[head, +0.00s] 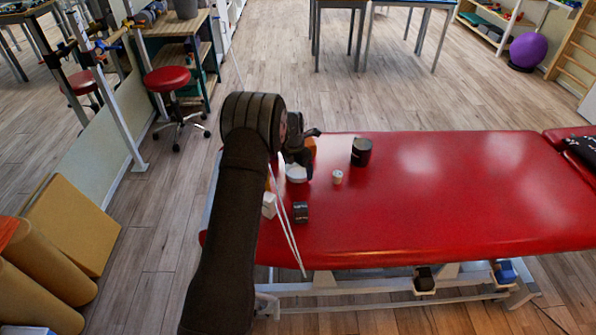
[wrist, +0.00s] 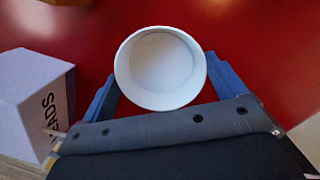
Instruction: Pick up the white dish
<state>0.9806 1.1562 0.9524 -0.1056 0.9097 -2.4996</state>
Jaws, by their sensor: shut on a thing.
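The white dish (wrist: 160,67) is a round, empty bowl seen from above in the wrist view. My gripper (wrist: 160,82) has its blue fingers on the dish's left and right sides, shut on it. In the head view the dish (head: 296,174) shows partly below my gripper (head: 298,160), over the left part of the red treatment table. My arm hides some of it there. I cannot tell whether the dish touches the table.
A white box (wrist: 35,98) with dark lettering stands close left of the dish. On the red table (head: 450,190) are a black cylinder (head: 361,152), a small cream cylinder (head: 337,177) and a small dark box (head: 300,212). The table's middle and right are mostly clear.

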